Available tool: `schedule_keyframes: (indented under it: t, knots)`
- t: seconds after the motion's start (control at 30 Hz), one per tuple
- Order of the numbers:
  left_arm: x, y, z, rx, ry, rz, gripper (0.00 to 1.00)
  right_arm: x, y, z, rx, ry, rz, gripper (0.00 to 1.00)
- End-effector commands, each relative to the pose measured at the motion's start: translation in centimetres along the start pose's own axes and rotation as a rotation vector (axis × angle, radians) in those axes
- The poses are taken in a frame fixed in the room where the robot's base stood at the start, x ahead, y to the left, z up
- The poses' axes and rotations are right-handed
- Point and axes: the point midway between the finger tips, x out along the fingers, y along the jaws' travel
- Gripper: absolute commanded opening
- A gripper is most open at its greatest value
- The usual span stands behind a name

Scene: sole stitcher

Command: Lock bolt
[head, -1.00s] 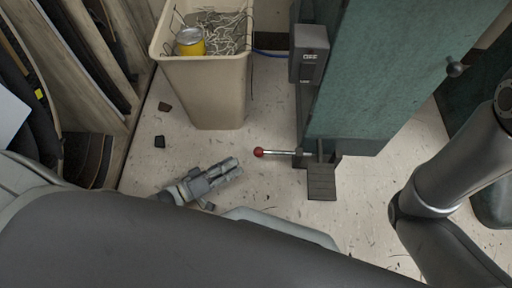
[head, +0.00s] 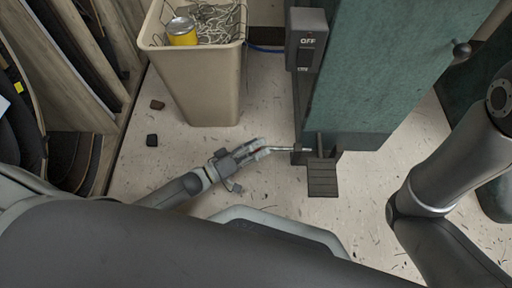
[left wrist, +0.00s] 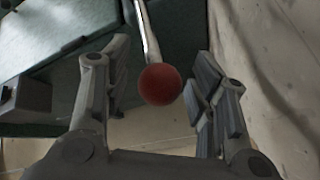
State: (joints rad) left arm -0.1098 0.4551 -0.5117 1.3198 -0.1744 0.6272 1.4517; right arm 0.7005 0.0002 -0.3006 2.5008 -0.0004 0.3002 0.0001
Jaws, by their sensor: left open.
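The bolt is a thin metal rod (head: 288,149) that sticks out to the left from the foot of the green machine, just above floor level. Its red ball end (left wrist: 160,84) shows in the left wrist view, between the two fingers; in the head view the gripper covers it. My left gripper (head: 262,148) is at the ball end, with its fingers open on both sides of it. In the left wrist view the open fingers (left wrist: 152,95) have a gap to the ball on each side. My right gripper is out of view; only my right arm shows.
The green machine (head: 365,75) has a switch box marked OFF (head: 306,40) on its left side and a dark pedal (head: 323,178) at its foot. A beige bin (head: 200,85) with wire scraps and a yellow can (head: 182,32) stands behind my left gripper. Two small dark scraps lie on the floor.

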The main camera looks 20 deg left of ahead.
Motion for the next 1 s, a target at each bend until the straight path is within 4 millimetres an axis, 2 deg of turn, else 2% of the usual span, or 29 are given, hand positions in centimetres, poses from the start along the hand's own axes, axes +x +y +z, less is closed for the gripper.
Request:
schedule_keyframes:
  t: [0.07, 0.4, 0.63, 0.9, 1.0]
  knots:
    - [0.0, 0.0, 0.0, 0.0, 0.0, 0.0, 0.45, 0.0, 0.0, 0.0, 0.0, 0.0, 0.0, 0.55]
    - [0.0, 0.0, 0.0, 0.001, 0.0, 0.0, 0.01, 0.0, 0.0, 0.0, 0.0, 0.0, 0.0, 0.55]
    - [0.4, 0.2, 0.2, 0.0, 0.001, 0.0, 0.0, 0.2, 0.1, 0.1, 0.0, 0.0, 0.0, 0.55]
    - [4.6, 1.7, 2.5, 0.0, 0.0, -0.002, 0.0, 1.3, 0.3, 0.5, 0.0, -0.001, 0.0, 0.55]
    - [5.4, 2.0, 2.9, 0.003, 0.0, -0.002, 0.0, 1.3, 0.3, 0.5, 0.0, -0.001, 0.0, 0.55]
